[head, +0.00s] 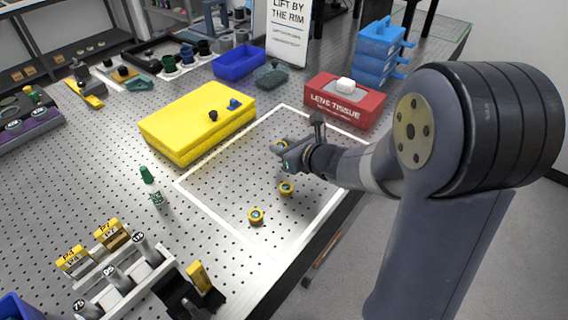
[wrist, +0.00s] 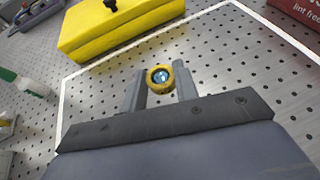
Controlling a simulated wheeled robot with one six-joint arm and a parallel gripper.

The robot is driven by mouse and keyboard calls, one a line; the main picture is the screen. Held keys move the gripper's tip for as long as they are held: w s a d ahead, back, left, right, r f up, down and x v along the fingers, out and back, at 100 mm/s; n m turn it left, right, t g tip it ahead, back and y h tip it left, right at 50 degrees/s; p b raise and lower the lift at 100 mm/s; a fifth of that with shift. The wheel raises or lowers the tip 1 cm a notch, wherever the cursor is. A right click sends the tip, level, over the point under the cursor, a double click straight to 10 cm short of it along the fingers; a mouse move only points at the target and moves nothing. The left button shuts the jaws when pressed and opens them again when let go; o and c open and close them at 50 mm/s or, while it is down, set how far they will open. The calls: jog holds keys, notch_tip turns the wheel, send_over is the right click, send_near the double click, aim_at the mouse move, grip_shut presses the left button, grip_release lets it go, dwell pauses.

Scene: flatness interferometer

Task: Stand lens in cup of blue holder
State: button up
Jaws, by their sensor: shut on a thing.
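A lens in a yellow ring (wrist: 160,78) sits between the fingertips of my gripper (wrist: 160,82) in the wrist view. In the head view the held lens (head: 279,146) shows at the tip of my gripper (head: 282,149), over the white-outlined area; its height above the table is hard to tell. A small blue holder (head: 235,104) stands on the yellow block (head: 185,133), behind and left of my gripper; its cup is too small to make out. A small dark holder (head: 212,115) stands beside it on the block.
Two more yellow-ringed lenses lie on the perforated table, one (head: 286,188) just below my gripper in the picture, one (head: 256,215) nearer the front. A red lens tissue box (head: 345,103) stands behind my arm. A green-capped bottle (head: 147,175) stands at left.

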jog(key=shift+f+b, duration=0.3)
jog(key=shift+f, duration=2.2)
jog(key=shift+f, duration=0.1)
jog(key=shift+f, duration=0.1)
jog(key=o, duration=1)
jog(key=shift+c, duration=0.2)
